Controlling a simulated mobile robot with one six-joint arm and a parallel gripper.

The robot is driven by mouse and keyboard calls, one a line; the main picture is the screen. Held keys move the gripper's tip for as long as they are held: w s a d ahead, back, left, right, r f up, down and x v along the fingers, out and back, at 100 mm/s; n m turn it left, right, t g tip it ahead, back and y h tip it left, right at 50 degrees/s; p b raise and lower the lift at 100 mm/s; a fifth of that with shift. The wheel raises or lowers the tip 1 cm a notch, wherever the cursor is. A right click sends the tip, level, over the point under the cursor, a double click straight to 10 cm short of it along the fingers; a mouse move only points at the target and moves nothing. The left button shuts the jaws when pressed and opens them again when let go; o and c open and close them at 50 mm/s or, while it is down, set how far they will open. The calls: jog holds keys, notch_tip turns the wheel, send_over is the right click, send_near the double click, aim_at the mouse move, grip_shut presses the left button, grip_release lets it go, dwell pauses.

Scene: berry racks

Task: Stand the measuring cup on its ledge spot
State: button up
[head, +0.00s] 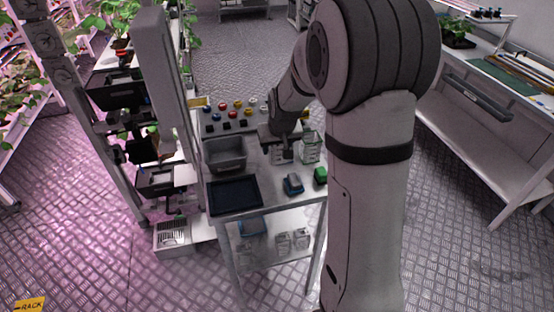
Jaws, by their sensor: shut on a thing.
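My gripper (283,152) is low over the right part of the grey cart top, pointing down. It is shut on a small pale thing, mostly hidden by the gripper; it seems to be the measuring cup, but it is too small to be sure. I cannot tell whether that thing touches the cart top. A clear, pale container with green marks (311,146) stands just right of the gripper. I cannot make out the ledge spot.
Several coloured knobs (233,114) line a panel at the back. A plant rack stands at left, a bench (495,150) at right.

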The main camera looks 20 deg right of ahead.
aim_at(277, 161)
jog(key=shift+f, duration=2.9)
jog(key=shift+f, duration=0.15)
jog(key=o, duration=1)
